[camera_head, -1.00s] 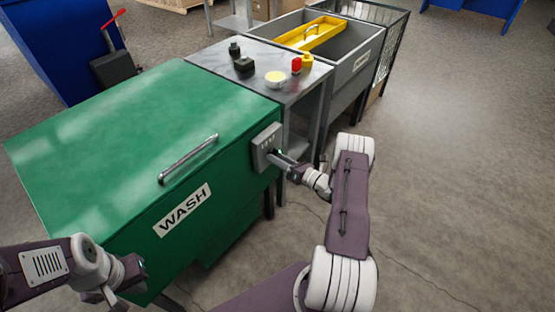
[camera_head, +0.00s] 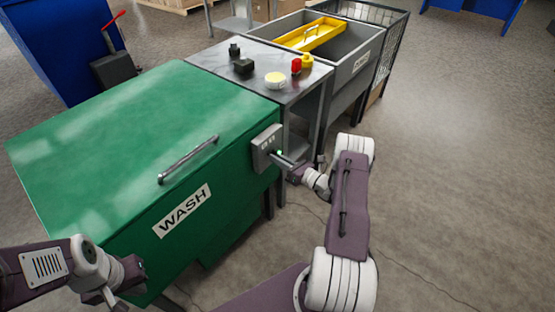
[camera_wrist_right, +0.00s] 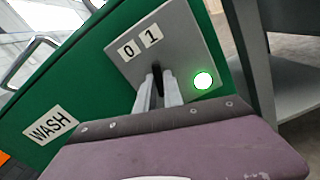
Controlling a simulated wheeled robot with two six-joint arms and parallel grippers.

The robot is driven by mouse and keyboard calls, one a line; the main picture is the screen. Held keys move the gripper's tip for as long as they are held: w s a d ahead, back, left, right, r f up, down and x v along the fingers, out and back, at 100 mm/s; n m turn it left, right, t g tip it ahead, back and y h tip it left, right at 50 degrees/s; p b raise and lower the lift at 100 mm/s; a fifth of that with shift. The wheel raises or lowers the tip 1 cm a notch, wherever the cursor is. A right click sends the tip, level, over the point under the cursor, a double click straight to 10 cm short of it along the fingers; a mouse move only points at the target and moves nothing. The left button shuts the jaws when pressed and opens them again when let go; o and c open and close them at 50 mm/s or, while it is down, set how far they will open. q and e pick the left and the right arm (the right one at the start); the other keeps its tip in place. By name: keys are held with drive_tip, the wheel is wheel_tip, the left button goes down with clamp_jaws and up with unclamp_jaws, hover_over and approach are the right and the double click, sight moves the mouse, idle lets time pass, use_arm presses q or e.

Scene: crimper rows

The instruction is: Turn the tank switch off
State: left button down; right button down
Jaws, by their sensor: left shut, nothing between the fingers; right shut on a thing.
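The green tank (camera_head: 120,130) labelled WASH carries a grey switch box (camera_head: 264,148) on its right end. In the right wrist view the switch panel (camera_wrist_right: 180,40) has labels 0 and 1 and a lit green lamp (camera_wrist_right: 202,81). A dark switch lever (camera_wrist_right: 157,73) shows between the fingers of my right gripper (camera_wrist_right: 158,88), which is shut on it. The fingers hide most of the lever, so its exact setting is hard to tell. In the head view my right gripper (camera_head: 277,157) is at the box. My left gripper (camera_head: 117,298) is shut and empty at the lower left.
The tank lid has a metal handle (camera_head: 188,160). Behind it a steel table (camera_head: 222,54) bears several small items, including a red one (camera_head: 296,66). A grey sink (camera_head: 352,72) with a yellow tray (camera_head: 311,34) stands beyond. The floor at right is clear.

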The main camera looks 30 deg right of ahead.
drive_tip(key=shift+n+b, duration=0.6)
drive_tip(key=shift+n, duration=4.3)
drive_tip(key=c, duration=1.5)
unclamp_jaws()
drive_tip(key=shift+o, duration=0.2)
drive_tip(key=shift+d, duration=0.1)
drive_tip(key=p+v, duration=0.1)
drive_tip(key=v, duration=0.8)
